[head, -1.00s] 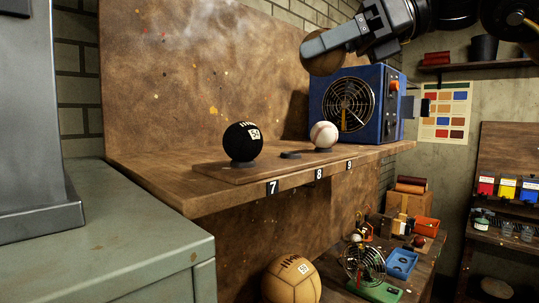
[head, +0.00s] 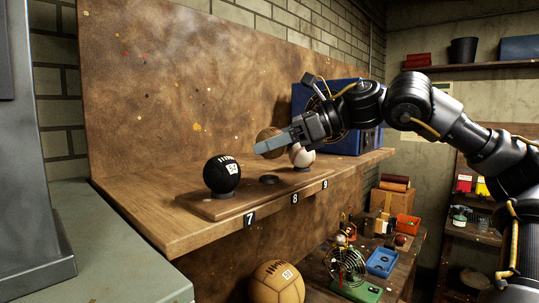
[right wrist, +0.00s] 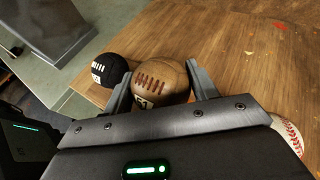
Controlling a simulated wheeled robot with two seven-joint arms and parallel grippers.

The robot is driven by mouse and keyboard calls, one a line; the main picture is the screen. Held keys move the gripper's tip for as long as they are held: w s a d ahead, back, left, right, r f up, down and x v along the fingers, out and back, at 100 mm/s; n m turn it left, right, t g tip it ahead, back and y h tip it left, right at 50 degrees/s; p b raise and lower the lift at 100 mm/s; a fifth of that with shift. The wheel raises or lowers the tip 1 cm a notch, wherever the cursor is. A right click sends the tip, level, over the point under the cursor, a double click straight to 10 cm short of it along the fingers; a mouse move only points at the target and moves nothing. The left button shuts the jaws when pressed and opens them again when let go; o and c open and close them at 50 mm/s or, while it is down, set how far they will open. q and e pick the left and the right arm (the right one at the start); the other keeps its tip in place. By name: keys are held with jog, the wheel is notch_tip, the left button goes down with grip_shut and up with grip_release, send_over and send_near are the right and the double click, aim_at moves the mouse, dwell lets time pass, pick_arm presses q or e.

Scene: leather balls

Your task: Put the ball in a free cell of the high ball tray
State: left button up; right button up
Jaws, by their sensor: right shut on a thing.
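My right gripper (head: 266,147) is shut on a brown laced leather ball (head: 268,135). In the right wrist view the ball (right wrist: 160,80) sits between the two fingers. It hangs above the high ball tray (head: 215,207), a wooden board on the shelf. A black ball (head: 222,174) rests at the cell marked 7 and a white baseball (head: 301,156) at the cell marked 9. The middle cell, marked 8, shows an empty dark ring (head: 269,180). The held ball is above and behind this ring in the picture. My left gripper is not in view.
A blue fan box (head: 362,135) stands on the shelf behind the baseball and my gripper. A wooden back panel (head: 150,100) rises behind the tray. A larger tan ball (head: 277,283) lies lower down. A green cabinet (head: 110,240) is at the front left.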

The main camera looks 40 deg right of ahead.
aim_at(270, 158)
jog(key=shift+w+f, duration=0.15)
jog(key=shift+w, duration=0.05)
jog(key=f+p, duration=0.3)
jog(key=shift+w+d+f, duration=0.15)
jog(key=shift+d, duration=0.05)
jog(key=shift+f, duration=0.2)
jog(key=shift+a+f, duration=0.1)
jog(key=o, duration=1)
jog(key=shift+o, duration=0.2)
